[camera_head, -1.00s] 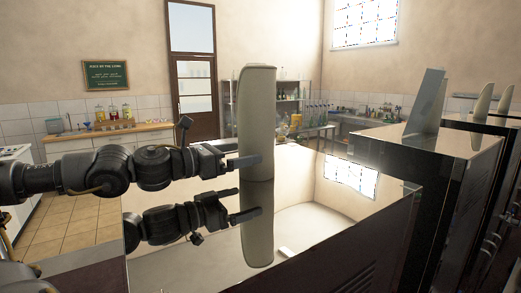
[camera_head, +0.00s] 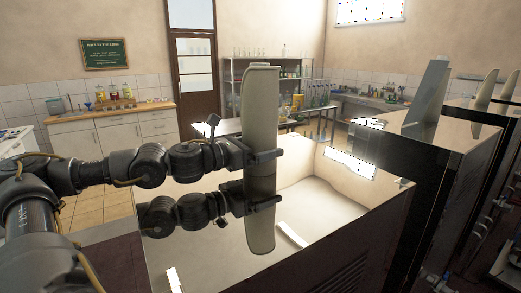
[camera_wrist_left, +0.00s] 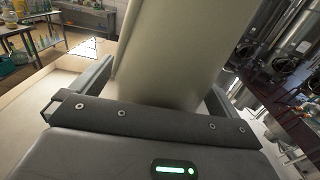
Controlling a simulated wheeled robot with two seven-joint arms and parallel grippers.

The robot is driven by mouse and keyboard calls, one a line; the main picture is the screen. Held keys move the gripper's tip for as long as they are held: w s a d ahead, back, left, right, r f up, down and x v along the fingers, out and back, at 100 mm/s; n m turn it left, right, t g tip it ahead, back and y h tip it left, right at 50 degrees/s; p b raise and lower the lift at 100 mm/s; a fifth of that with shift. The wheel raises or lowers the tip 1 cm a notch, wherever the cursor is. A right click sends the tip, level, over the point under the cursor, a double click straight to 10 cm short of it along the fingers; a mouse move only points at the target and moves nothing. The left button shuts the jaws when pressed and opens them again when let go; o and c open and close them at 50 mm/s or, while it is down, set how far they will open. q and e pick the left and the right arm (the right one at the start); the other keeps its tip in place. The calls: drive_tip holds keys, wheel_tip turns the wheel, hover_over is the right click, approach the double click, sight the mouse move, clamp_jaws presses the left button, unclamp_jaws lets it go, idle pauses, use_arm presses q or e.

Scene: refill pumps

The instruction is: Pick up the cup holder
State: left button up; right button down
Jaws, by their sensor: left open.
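The cup holder (camera_head: 262,110), a tall pale curved piece, stands upright on the shiny reflective top of a machine (camera_head: 330,205). Its reflection shows below it. My left gripper (camera_head: 264,155) comes in from the left, with its fingers around the lower part of the holder. In the left wrist view the holder (camera_wrist_left: 180,50) rises between the two open fingers (camera_wrist_left: 160,85). I cannot tell whether either finger touches it. My right gripper is not in view.
More machines stand to the right, one with a similar pale upright piece (camera_head: 428,95) on top. A counter with jars (camera_head: 115,120) and a glassware shelf (camera_head: 270,80) are at the back. The machine top right of the holder is clear.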

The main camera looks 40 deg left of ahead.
sight(260, 134)
use_arm(q)
drive_tip(key=c, duration=0.9)
drive_tip(key=shift+a+r, duration=0.1)
drive_tip(key=shift+c, duration=0.9)
drive_tip(key=shift+r, duration=0.5)
wheel_tip(260, 134, up, 2)
drive_tip(key=a+r, duration=0.2)
drive_tip(key=a+r+b, duration=0.1)
drive_tip(key=a+r, duration=0.1)
drive_tip(key=r, duration=0.1)
drive_tip(key=shift+a+r, duration=0.1)
drive_tip(key=shift+a, duration=0.05)
drive_tip(key=a+r, duration=0.4)
drive_tip(key=a, duration=0.5)
drive_tip(key=shift+s+a+r+b, duration=0.15)
drive_tip(key=shift+a+r+b, duration=0.15)
drive_tip(key=shift+r+b, duration=0.05)
